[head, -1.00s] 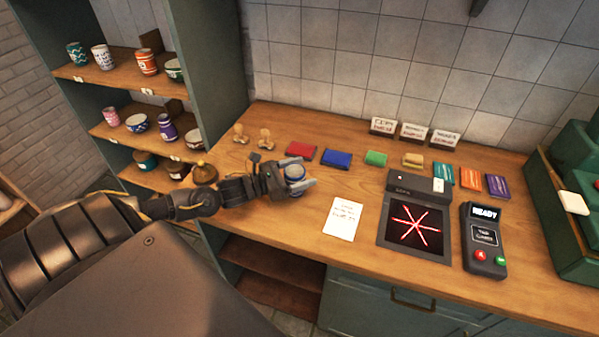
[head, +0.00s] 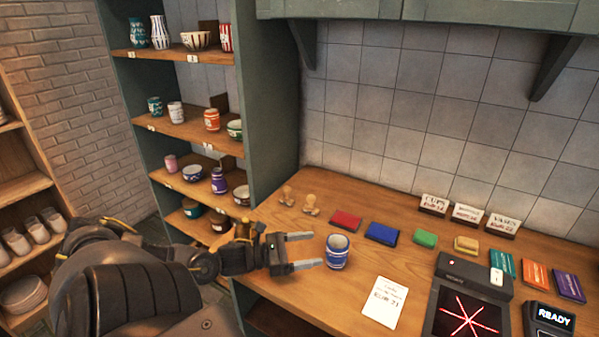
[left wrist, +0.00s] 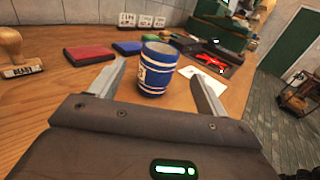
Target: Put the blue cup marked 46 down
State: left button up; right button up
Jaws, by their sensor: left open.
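The blue cup (head: 338,252) with white bands stands upright on the wooden counter, left of the paper note. My left gripper (head: 306,251) is open, its fingertips just left of the cup and pointing toward it. In the left wrist view the cup (left wrist: 156,68) stands beyond and between the spread fingers (left wrist: 162,82), apart from them. A white patch shows on the cup's side there, but I cannot read its number. My right gripper is not in view.
A red pad (head: 346,220), a blue pad (head: 382,233) and a green pad (head: 425,239) lie behind the cup. The note (head: 384,302) and the scanner (head: 467,310) are to the right. Wooden stamps (head: 311,205) stand behind the gripper. Shelves of pottery (head: 190,130) rise at left.

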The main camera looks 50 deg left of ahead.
pick_arm(q)
jog(key=shift+v, duration=1.05)
